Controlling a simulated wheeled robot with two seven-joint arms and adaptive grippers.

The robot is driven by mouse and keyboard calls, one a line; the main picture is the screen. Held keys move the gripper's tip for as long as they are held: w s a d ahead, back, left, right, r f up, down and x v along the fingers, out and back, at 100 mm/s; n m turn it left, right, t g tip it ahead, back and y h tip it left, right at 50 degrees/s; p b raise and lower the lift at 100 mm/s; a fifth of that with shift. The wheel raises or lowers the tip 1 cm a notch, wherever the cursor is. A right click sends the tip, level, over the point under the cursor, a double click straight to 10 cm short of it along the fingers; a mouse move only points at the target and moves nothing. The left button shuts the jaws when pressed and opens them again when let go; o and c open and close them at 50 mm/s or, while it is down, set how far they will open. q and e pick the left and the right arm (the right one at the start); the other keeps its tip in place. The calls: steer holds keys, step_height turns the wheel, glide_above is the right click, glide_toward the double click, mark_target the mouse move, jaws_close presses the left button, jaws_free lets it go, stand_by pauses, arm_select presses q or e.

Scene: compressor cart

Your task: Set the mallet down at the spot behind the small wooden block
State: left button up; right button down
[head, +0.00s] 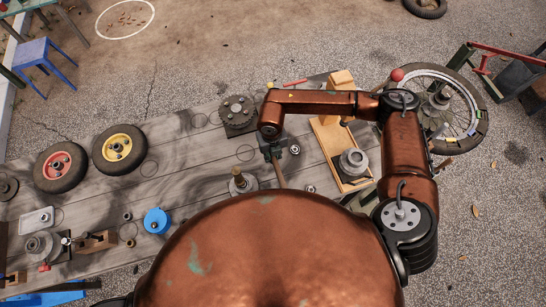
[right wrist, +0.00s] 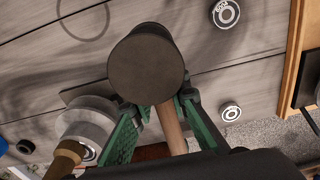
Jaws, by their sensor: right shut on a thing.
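My right gripper (head: 274,150) is over the grey plank table in the head view, shut on the mallet. In the right wrist view its green fingers (right wrist: 160,112) close around the wooden handle (right wrist: 172,128). The mallet's dark round head (right wrist: 147,65) faces the wrist camera and hides the table behind it. My left gripper is not in view.
A metal part (head: 242,180) stands left of the gripper; a wooden board (head: 326,150) with a metal part lies right. Small round weights (right wrist: 230,111) lie nearby. A dark flanged hub (head: 237,112) is behind. Two wheels (head: 62,165) and a blue spool (head: 157,221) are left.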

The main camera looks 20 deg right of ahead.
steer(key=shift+f+b, duration=1.55)
steer(key=shift+f, duration=1)
steer(key=shift+f, duration=0.75)
steer(key=c, duration=1.8)
jaws_free()
steer(key=shift+o, duration=0.3)
steer(key=shift+s+f, duration=0.1)
steer(key=o, duration=0.4)
steer(key=shift+o, duration=0.2)
